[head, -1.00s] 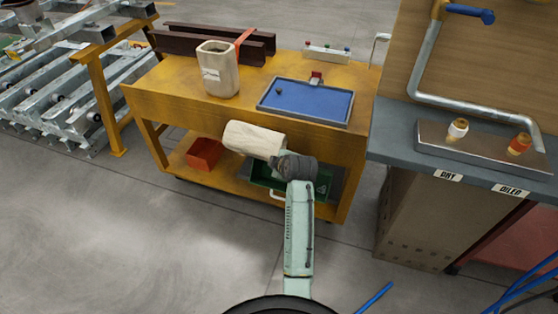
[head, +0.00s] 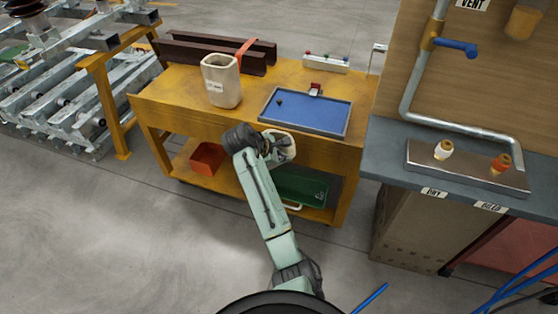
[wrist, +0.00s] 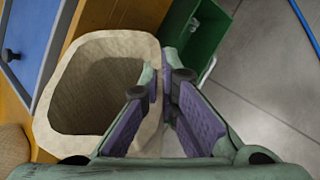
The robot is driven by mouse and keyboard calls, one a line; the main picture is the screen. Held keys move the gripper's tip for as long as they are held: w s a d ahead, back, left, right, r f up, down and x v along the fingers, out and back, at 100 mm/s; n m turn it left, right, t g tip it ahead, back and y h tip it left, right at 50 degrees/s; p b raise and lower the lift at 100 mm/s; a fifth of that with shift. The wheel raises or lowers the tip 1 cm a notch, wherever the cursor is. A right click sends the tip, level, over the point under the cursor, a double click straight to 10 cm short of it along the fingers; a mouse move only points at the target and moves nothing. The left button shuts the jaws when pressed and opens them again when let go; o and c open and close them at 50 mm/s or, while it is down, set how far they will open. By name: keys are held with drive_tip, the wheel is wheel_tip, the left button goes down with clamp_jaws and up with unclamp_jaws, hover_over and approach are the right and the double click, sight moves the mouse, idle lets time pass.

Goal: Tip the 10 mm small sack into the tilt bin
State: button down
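My gripper (wrist: 165,95) is shut on the wall of a cream sack (wrist: 145,50), one finger inside its mouth and one outside. The mouth faces the wrist camera; the brownish inside shows no clear contents. In the head view this sack (head: 283,148) is held in the air in front of the cart's top edge, partly hidden by my wrist. Another cream sack (head: 221,82) with a label stands upright on the cart top. A green bin (head: 303,188) with a pale handle is on the lower shelf, below the held sack. I cannot tell which container is the tilt bin.
The yellow cart (head: 185,85) also bears a blue tray (head: 315,113) with a small dark piece, and dark beams (head: 200,50) behind. A red bin (head: 207,158) is on its lower shelf. A grey bench (head: 385,140) with a bent pipe stands right. The floor in front is open.

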drive_tip(key=shift+r+h+p, duration=0.3)
drive_tip(key=shift+r+p, duration=0.3)
drive_tip(key=r+h+p, duration=0.1)
drive_tip(key=n+h+p, duration=0.1)
drive_tip(key=p, duration=0.1)
drive_tip(key=shift+d+r+g, duration=0.2)
drive_tip(key=shift+r+g, duration=0.1)
drive_tip(key=shift+r, duration=0.1)
drive_tip(key=shift+r+n+h, duration=0.3)
drive_tip(key=shift+r+h, duration=0.05)
drive_tip(key=shift+h, duration=0.25)
drive_tip(key=shift+s+d+r+n+h, duration=0.15)
drive_tip(key=shift+r+n+h, duration=0.2)
drive_tip(key=shift+r+h, duration=0.5)
drive_tip(key=shift+d+r+n+h, duration=0.15)
drive_tip(key=shift+r+n+h, duration=0.2)
drive_tip(key=shift+r+h, duration=0.45)
drive_tip(key=shift+f, duration=0.1)
